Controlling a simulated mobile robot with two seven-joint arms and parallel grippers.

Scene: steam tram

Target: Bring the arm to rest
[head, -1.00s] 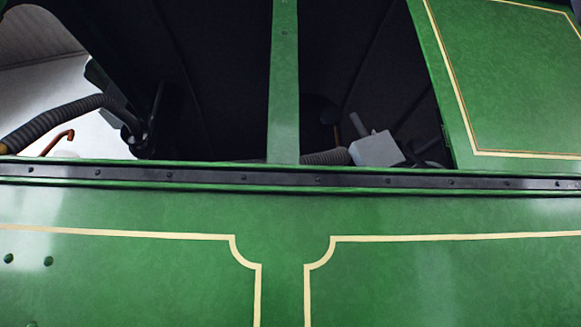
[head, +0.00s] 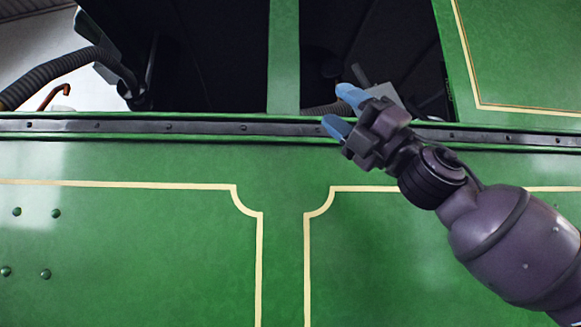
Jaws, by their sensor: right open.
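My right gripper (head: 343,108) shows in the head view, its arm coming in from the lower right. Its two blue fingertips are spread apart with nothing between them. My left gripper is not in view.
A green post (head: 284,55) divides two dark window openings. A ribbed grey hose (head: 55,75) and a copper pipe (head: 53,95) are at the upper left. A grey box (head: 395,92) behind the right opening is partly hidden by my gripper.

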